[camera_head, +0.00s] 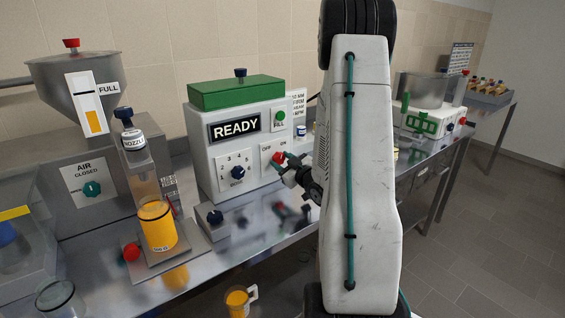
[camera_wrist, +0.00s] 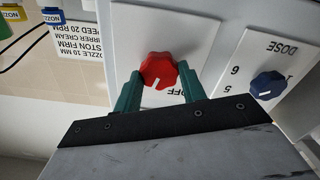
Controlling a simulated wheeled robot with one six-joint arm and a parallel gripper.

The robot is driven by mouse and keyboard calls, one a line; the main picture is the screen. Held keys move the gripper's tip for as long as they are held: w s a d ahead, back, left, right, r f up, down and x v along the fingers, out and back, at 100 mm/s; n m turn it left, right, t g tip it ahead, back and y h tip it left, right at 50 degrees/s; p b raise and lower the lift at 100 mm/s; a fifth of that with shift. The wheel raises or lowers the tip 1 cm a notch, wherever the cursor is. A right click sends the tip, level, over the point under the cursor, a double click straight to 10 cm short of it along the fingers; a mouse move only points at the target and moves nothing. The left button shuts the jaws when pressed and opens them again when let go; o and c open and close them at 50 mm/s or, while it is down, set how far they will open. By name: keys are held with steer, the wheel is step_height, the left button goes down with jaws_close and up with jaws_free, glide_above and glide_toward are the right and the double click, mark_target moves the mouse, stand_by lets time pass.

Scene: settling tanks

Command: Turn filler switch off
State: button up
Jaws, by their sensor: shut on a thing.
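The filler is a white machine (camera_head: 240,150) with a green top and a READY display. Its red switch knob (camera_wrist: 160,68) sits on a white plate. An upside-down OFF label (camera_wrist: 187,92) shows beside the knob in the wrist view; the ON label shows in the head view (camera_head: 284,146). The knob's white mark is at its lower edge in the wrist view, partly between the fingers. My gripper (camera_wrist: 158,74) is shut on the red knob, one green finger on each side. In the head view, my gripper (camera_head: 283,166) reaches the knob from the right.
A blue dose knob (camera_wrist: 268,85) is beside the switch plate. A nozzle stand with a yellow-filled jar (camera_head: 157,226) and a hopper (camera_head: 75,75) are at the left. My arm hides part of the steel bench (camera_head: 270,215).

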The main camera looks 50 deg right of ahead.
steer(key=n, duration=0.5)
steer(key=shift+n, duration=0.3)
steer(key=n, duration=0.4)
steer(key=shift+f+n, duration=0.1)
steer(key=shift+n, duration=0.2)
steer(key=o, duration=1)
steer(key=v, duration=0.7)
steer(key=shift+s+a, duration=0.1)
steer(key=shift+s, duration=0.3)
